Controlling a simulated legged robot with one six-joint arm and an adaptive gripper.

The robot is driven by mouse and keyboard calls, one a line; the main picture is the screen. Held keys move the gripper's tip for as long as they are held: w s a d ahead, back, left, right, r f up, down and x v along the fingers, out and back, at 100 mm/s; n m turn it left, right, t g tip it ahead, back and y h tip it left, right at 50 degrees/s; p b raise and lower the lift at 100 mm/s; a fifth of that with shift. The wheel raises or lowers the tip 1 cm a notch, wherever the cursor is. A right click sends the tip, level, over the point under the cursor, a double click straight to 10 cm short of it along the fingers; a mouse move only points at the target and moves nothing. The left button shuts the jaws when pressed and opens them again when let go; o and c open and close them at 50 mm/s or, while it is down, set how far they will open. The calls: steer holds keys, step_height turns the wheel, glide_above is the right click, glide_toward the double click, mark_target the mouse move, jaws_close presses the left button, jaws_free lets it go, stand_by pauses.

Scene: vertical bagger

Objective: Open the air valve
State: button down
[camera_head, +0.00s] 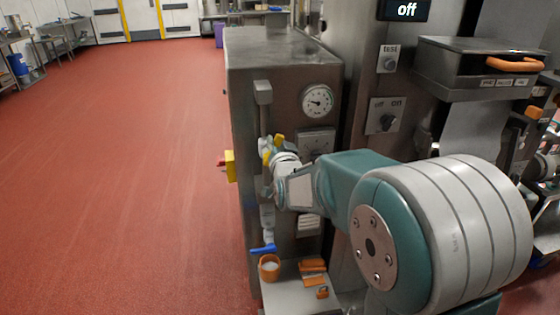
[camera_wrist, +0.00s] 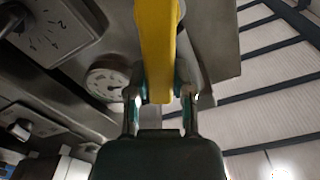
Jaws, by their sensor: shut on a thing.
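A yellow handle (camera_wrist: 158,45) runs down from the top of the wrist view and ends between my fingers; I take it for the air valve's lever. My gripper (camera_wrist: 160,86) is shut on its end, with one finger on each side. In the head view, my gripper (camera_head: 271,151) is at the front of the steel cabinet, below the round gauge (camera_head: 318,101). Only small yellow parts of the handle (camera_head: 279,140) show there. My gripper and wrist hide most of the valve body.
The steel cabinet (camera_head: 275,62) carries a dial plate right of my gripper. A yellow box with a red button (camera_head: 229,166) juts out at left. Below are a blue lever (camera_head: 262,249) and an orange cup (camera_head: 269,267) on a shelf. The red floor at left is clear.

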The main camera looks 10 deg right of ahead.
steer(key=shift+a+r+n, duration=0.1)
steer(key=shift+a+n, duration=0.45)
steer(key=shift+n, duration=0.65)
steer(key=shift+a+r+n, duration=0.1)
steer(key=shift+a+n, duration=0.45)
steer(key=shift+n, duration=0.65)
steer(key=shift+c, duration=1.7)
jaws_free()
steer(key=shift+s, duration=2.5)
steer(key=shift+s, duration=0.1)
steer(key=s, duration=1.1)
steer(key=shift+s, duration=0.4)
